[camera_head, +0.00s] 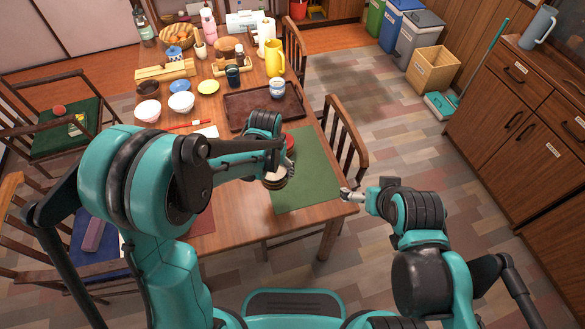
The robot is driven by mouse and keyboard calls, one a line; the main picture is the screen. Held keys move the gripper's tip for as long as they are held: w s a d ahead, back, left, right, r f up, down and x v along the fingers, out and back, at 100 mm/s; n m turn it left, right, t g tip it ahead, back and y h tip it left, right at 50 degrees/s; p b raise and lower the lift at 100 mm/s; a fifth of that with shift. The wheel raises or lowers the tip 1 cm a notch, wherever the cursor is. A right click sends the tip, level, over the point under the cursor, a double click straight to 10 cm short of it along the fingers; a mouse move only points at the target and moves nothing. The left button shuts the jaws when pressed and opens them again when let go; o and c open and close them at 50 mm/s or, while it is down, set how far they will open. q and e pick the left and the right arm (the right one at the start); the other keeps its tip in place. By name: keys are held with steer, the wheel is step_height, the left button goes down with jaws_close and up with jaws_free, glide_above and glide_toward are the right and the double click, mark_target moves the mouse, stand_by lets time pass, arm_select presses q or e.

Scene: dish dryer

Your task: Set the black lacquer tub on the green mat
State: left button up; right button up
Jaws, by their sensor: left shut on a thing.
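The green mat (312,182) lies on the front right of the wooden table. My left gripper (286,163) is over the mat's left part, shut on a round, dark tub with lighter bands and a pale top (275,183). I take this for the black lacquer tub. It is at the mat's left edge, partly hidden by the gripper; I cannot tell whether it touches the mat. A red round thing (291,141) shows just behind the gripper. My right gripper (345,194) is by the table's right edge, beside the mat; its jaws are too small to read.
A brown tray (245,107) with a white-and-blue cup (277,88) lies behind the mat. Bowls, a yellow jug (274,58) and other tableware fill the table's back. A chair (345,140) stands close on the right. The mat's right part is clear.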

arm_select(q)
steer(key=d+f+m, duration=0.2)
steer(key=d, duration=1.5)
steer(key=shift+m, duration=0.3)
steer(key=w+a+f+b, duration=0.1)
steer(key=a+f, duration=0.1)
steer(key=a, duration=0.1)
steer(key=w+a+f+b, duration=0.1)
steer(key=a+f+b, duration=0.1)
steer(key=a, duration=0.1)
steer(key=w+a+f+b, duration=0.1)
steer(key=a, duration=0.2)
steer(key=shift+w+a+f+b, duration=0.25)
steer(key=shift+a+f+b, duration=0.1)
steer(key=shift+a+f, duration=0.05)
steer(key=shift+f+b, duration=0.95)
steer(key=shift+f, duration=1)
steer(key=shift+f, duration=0.1)
steer(key=shift+f, duration=0.15)
steer(key=o, duration=1.4)
